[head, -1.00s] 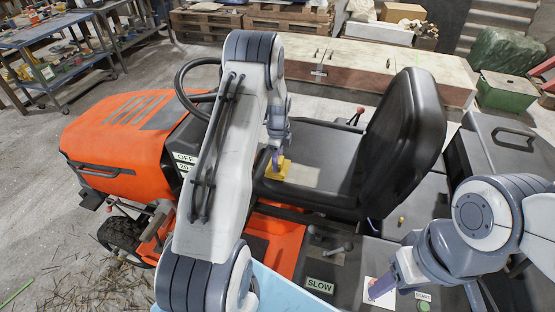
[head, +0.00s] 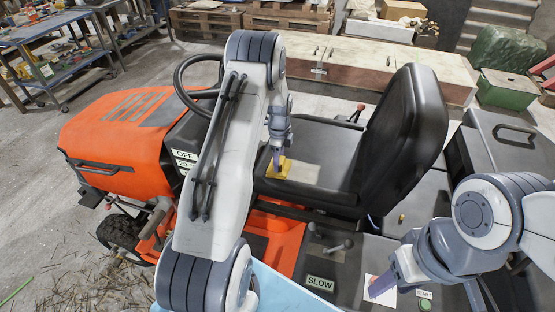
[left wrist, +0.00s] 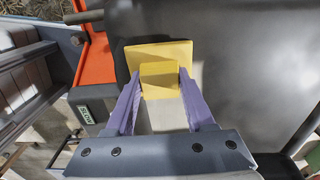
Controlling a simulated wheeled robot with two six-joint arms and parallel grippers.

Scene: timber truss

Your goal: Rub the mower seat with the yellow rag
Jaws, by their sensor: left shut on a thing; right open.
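The orange mower has a black seat with a cushion (head: 325,142) and a tall backrest (head: 408,135). A paler patch (head: 303,172) shows on the cushion beside the rag. The yellow rag (head: 283,169) lies against the front left part of the cushion. My left gripper (head: 277,158) is shut on the rag's raised yellow block. The left wrist view shows the rag (left wrist: 172,53) flat on the seat with both purple fingers (left wrist: 160,90) on the block's sides. My right gripper (head: 376,288) is open near a white card at the lower right; its fingertips are partly hard to make out.
The steering wheel (head: 196,85) stands left of the seat, partly behind my left arm. Levers (head: 337,246) and a SLOW label (head: 320,284) lie below the seat. A grey box (head: 510,140) stands at the right.

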